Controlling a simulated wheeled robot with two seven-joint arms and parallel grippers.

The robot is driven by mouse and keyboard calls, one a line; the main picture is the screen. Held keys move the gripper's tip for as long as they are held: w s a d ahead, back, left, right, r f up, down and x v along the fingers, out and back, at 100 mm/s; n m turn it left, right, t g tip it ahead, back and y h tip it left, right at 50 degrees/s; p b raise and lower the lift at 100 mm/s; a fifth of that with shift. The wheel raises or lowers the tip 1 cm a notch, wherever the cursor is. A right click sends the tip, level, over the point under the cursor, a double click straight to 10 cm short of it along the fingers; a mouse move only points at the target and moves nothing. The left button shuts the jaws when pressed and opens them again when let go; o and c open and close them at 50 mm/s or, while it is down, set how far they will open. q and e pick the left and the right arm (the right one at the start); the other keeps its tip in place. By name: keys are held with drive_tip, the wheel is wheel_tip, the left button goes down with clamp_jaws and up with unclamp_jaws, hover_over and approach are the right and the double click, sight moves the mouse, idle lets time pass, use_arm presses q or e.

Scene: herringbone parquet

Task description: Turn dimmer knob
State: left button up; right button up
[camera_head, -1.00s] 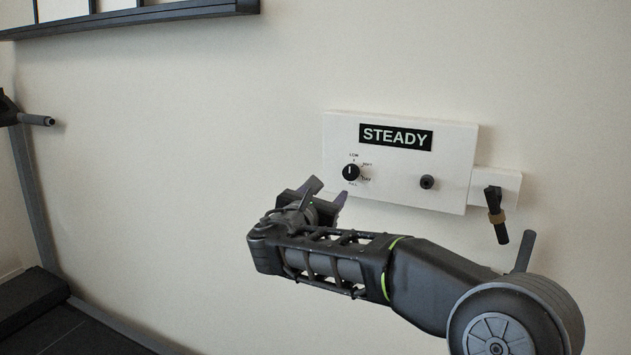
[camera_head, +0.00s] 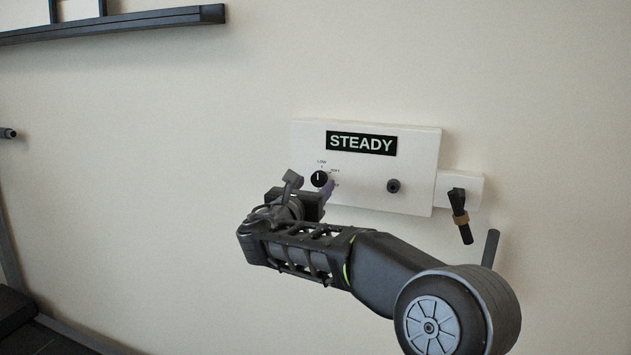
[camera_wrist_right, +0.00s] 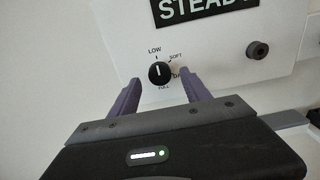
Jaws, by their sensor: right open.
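The black dimmer knob (camera_head: 319,179) is on a white panel (camera_head: 415,150) fixed to the wall. Its white mark points up, toward LOW. The knob also shows in the right wrist view (camera_wrist_right: 159,73), with LOW, SOFT and FULL printed around it and another label partly covered. My right gripper (camera_head: 311,185) is open in front of the panel, close to the knob. In the right wrist view its two purple fingers (camera_wrist_right: 160,88) stand apart, one to each side just below the knob. I cannot tell whether they touch the panel. My left gripper is not in view.
The panel has a black STEADY sign (camera_head: 361,143) and a second dark round knob or post (camera_head: 393,186). A white box with a black handle (camera_head: 459,205) adjoins its right side. A dark rail (camera_head: 130,20) is at the upper left. The wall left of the panel is bare.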

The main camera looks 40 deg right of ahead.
sight(318, 179)
drive_tip(key=shift+x, duration=1.1)
drive_tip(key=shift+c, duration=0.4)
clamp_jaws()
